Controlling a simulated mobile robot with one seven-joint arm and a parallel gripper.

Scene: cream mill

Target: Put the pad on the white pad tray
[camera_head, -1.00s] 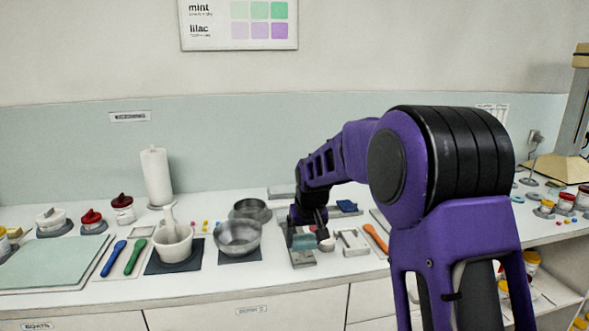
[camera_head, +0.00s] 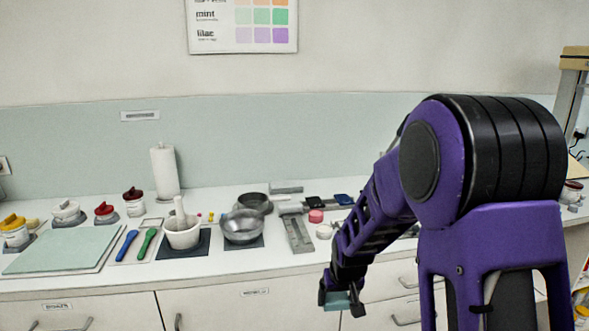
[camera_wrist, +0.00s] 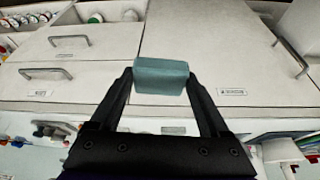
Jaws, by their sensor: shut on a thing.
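My gripper (camera_head: 339,292) is shut on a teal block-shaped pad (camera_head: 337,302). It holds the pad in the air in front of the counter's drawer fronts, below the worktop edge. In the wrist view the pad (camera_wrist: 161,76) sits between the two black fingertips, with cabinet fronts behind it. I cannot make out the white pad tray in either view now; my arm covers part of the worktop on the right.
On the worktop stand a grey metal fixture (camera_head: 298,236), a steel bowl (camera_head: 242,227), a white mortar (camera_head: 183,234), blue (camera_head: 127,245) and green (camera_head: 147,243) spatulas, and a pale green mat (camera_head: 62,250). Drawer handles (camera_head: 405,285) stick out near my gripper.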

